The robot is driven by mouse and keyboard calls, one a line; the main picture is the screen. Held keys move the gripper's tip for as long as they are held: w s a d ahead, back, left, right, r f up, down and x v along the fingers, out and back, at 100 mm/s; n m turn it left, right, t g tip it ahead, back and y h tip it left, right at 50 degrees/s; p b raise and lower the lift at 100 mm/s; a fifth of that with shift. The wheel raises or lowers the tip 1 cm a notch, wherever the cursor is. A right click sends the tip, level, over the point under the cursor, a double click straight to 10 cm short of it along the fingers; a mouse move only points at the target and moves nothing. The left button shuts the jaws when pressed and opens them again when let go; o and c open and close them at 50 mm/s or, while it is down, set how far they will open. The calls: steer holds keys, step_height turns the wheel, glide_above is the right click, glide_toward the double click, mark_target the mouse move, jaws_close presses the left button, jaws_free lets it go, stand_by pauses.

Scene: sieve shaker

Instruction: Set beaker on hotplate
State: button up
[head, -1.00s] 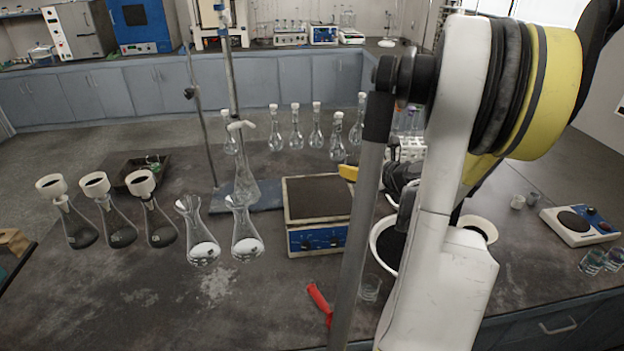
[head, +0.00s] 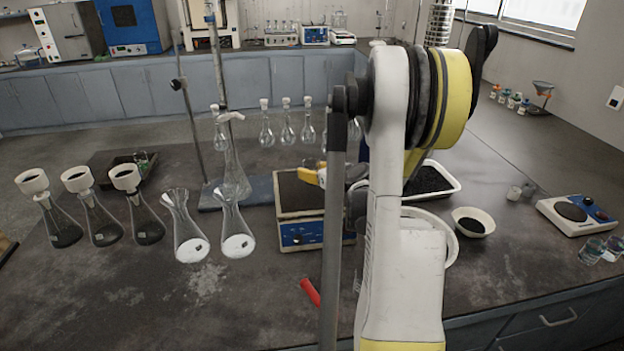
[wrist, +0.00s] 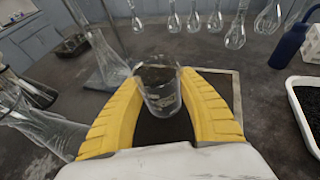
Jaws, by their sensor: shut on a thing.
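In the wrist view a clear glass beaker (wrist: 161,90) stands upright between the yellow fingers of my gripper (wrist: 165,98), which is shut on it. The dark square top of the hotplate (wrist: 150,128) lies beneath the beaker; I cannot tell whether they touch. In the head view the hotplate (head: 300,236) has a blue front panel with knobs. The yellow tip of my gripper (head: 312,176) shows over the right part of its top. My arm hides most of the gripper there, and the beaker cannot be made out in that view.
Two flasks with white contents (head: 236,243) stand just left of the hotplate, near a retort stand (head: 211,195). Volumetric flasks (head: 287,125) stand behind it. A tray of black grains (head: 433,180) and a white bowl (head: 473,221) lie to the right. A red-handled tool (head: 310,291) lies in front.

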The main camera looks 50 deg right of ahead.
step_height(320, 180, down, 2)
steer(key=shift+r, duration=0.1)
steer(key=shift+b, duration=0.3)
steer(key=o, duration=0.8)
steer(key=shift+f, duration=0.2)
steer(key=o, duration=0.4)
steer(key=shift+r, duration=0.2)
